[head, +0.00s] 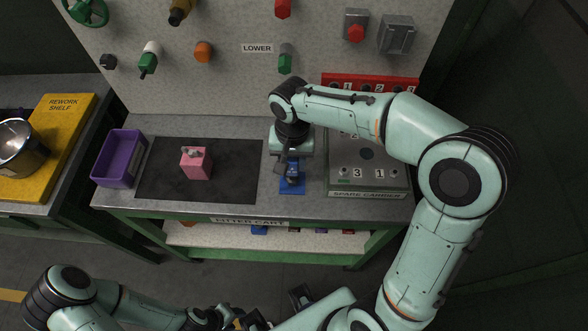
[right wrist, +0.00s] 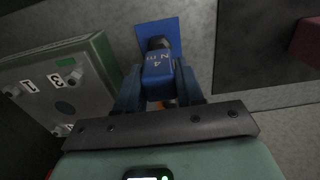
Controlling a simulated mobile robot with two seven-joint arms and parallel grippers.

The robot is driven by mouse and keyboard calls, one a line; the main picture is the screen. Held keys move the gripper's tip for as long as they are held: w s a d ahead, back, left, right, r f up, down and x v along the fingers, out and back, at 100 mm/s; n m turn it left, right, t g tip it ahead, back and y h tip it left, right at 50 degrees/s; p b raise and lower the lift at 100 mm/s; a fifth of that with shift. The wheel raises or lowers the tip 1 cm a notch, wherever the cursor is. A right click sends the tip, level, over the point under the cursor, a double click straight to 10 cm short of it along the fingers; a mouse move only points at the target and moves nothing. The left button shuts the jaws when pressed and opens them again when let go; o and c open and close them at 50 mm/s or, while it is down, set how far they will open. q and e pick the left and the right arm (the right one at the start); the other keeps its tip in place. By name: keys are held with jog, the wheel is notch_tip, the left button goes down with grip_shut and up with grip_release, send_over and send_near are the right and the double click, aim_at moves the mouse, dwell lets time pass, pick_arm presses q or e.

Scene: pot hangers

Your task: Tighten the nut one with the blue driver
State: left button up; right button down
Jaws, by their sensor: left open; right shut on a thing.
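The blue driver (right wrist: 160,75), marked "4 N m", is between the fingers of my right gripper (right wrist: 158,95), which is shut on it. In the head view my right gripper (head: 291,172) is over the blue pad (head: 292,188), and the arm partly hides the driver. The grey carrier plate (head: 368,152) is right of the gripper. Nut one (head: 394,172) is beside the label 1 near its front edge; it also shows in the right wrist view (right wrist: 13,91). My left gripper (head: 238,318) is low at the bottom edge, open, partly cut off and away from the bench.
A pink block (head: 196,163) stands on the dark mat (head: 240,165), left of the right gripper. A purple bin (head: 118,160) is at the bench's left end. A red numbered strip (head: 340,79) is behind the carrier. Several knobs stick out from the back panel (head: 225,80).

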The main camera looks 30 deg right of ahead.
pick_arm(q)
jog(key=shift+w+r, duration=0.1)
jog(key=shift+r, duration=0.05)
pick_arm(e)
jog(key=shift+r, duration=0.25)
jog(key=shift+r+p, duration=1.8)
jog(key=shift+r, duration=1.1)
pick_arm(q)
jog(key=w+r, duration=0.2)
jog(key=r, duration=0.1)
jog(key=w+r, duration=0.1)
jog(key=shift+r, duration=0.15)
jog(key=shift+t, duration=0.4)
jog(key=w+r+p, duration=0.2)
jog(key=w+r, duration=0.1)
jog(key=shift+r, duration=0.1)
pick_arm(e)
jog(key=s+d+r+m, duration=0.3)
jog(key=s+d+m, duration=0.3)
jog(key=d, duration=0.5)
jog(key=s+d+r+m, duration=0.3)
jog(key=s+d+m, duration=0.3)
jog(key=d, duration=0.5)
jog(key=shift+s+d+r, duration=0.15)
jog(key=shift+s+d, duration=0.1)
jog(key=shift+s, duration=0.35)
